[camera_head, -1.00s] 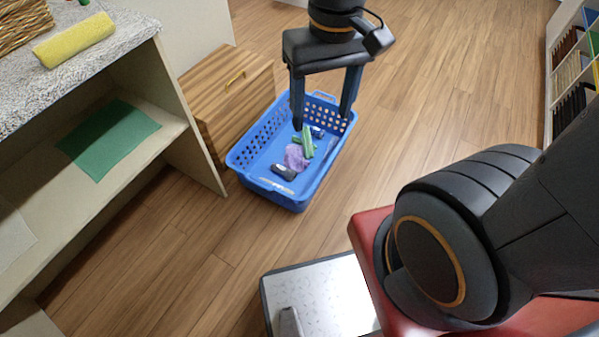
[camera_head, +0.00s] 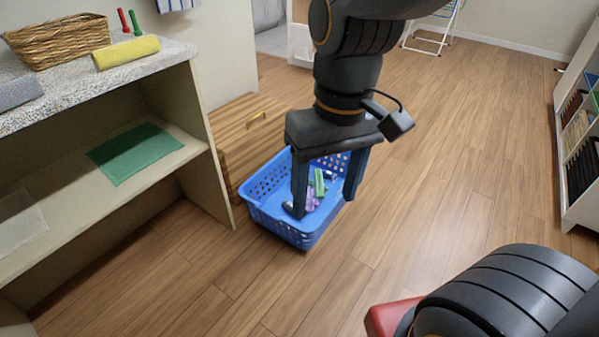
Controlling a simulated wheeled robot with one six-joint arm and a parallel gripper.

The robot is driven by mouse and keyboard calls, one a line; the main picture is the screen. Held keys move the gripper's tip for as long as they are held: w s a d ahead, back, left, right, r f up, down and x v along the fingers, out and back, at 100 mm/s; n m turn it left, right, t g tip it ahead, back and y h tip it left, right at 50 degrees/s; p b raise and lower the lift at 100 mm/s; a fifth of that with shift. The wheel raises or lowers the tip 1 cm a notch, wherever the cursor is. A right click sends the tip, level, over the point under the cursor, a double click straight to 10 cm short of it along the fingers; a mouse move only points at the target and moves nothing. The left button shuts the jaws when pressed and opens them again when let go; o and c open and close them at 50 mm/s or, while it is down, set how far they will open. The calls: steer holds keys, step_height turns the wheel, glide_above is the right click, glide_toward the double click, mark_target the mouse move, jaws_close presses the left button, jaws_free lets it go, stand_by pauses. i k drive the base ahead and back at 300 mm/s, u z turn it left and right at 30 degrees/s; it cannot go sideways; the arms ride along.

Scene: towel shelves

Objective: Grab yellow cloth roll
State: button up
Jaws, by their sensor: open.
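The yellow cloth roll (camera_head: 126,52) lies on the speckled grey counter top (camera_head: 110,84) at the upper left, near its front edge and in front of a wicker basket. My gripper (camera_head: 326,206) is open and points down. Its two fingers are apart, with nothing held between them. In the picture it stands in front of the blue basket, to the right of and below the roll, well apart from it. The fingers cover part of the blue basket and its contents.
A blue plastic basket (camera_head: 277,227) with several small items stands on the floor. A wooden chest (camera_head: 233,125) is behind it. A wicker basket (camera_head: 58,42) and a grey roll (camera_head: 17,92) are on the counter. A green cloth (camera_head: 135,152) lies on the shelf below.

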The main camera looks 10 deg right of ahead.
mark_target(107, 58)
steer(key=k, duration=0.45)
steer(key=u, duration=0.45)
steer(key=i, duration=0.6)
steer(key=u, duration=0.75)
steer(key=i, duration=1.2)
steer(key=u, duration=0.25)
